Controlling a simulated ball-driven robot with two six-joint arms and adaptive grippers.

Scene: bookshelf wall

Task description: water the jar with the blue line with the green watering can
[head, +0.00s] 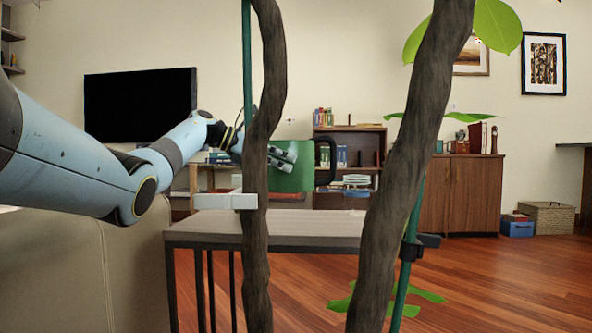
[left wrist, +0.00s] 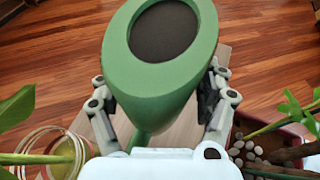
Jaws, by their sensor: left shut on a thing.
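The green watering can (head: 290,178) is held up above the low table in the head view, with its dark handle to the right. My left gripper (head: 283,153) is shut on it, partly hidden by a plant stem. In the left wrist view the can (left wrist: 140,90) shows its dark oval opening, with a finger on each side. A round glass-like vessel (left wrist: 66,155) with pale rings and yellowish contents is at the lower left there; I see no blue line on it. No jar with a blue line can be made out. My right gripper is not in view.
Two thick brown stems (head: 399,180) with green stakes stand close in front. The low table (head: 320,228) has a grey top; a pale block (head: 231,201) is at its left. A couch (head: 125,275) is at lower left. Pebbles (left wrist: 247,153) lie at right in the wrist view.

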